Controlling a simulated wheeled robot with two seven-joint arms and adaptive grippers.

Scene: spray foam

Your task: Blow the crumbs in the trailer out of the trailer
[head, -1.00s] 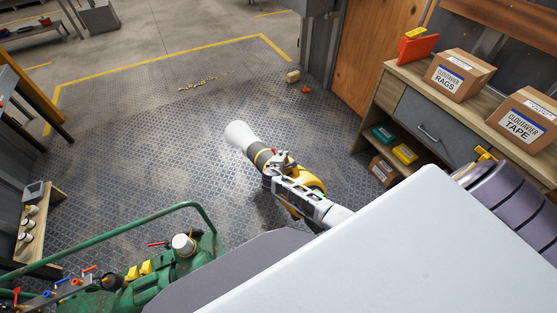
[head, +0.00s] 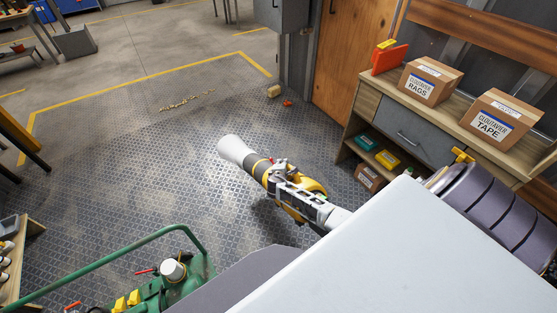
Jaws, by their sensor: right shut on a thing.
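The crumbs (head: 187,101) lie in a thin, pale, scattered line on the metal tread-plate floor of the trailer (head: 120,150), near its far edge. A yellow and black blower (head: 257,165) with a white nozzle is in the middle of the head view. My right gripper (head: 290,186) is shut on the blower and holds it above the floor. The nozzle points to the upper left, toward the crumb side of the floor, and is well short of the crumbs. My left gripper is not in view.
A wooden cabinet (head: 365,104) with cardboard boxes stands at right. A green machine with a rail (head: 190,285) is at lower left. The floor between nozzle and crumbs is clear.

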